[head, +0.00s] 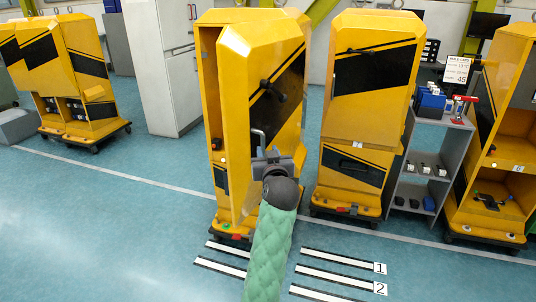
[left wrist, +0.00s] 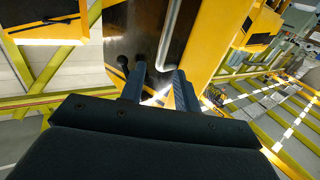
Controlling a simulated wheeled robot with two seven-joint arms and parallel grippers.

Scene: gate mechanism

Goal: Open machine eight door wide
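A yellow machine (head: 207,100) stands in the middle of the head view. Its yellow door (head: 235,120), with a black panel, stands ajar, with a gap at its left side. A grey bar handle (head: 259,138) sticks out of the door's face; it also shows in the left wrist view (left wrist: 170,35). My left gripper (head: 272,158) is at the handle, in front of the door. In the left wrist view its two fingers (left wrist: 158,90) are apart, and the bar's lower end lies between them. Contact is unclear. My right gripper is not in view. No number eight is readable.
A second yellow machine (head: 365,110) stands close on the right, then a grey shelf (head: 412,185) with small items. A white cabinet (head: 160,70) is on the left. The floor in front is clear, with white stripes (head: 335,272) and number plates.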

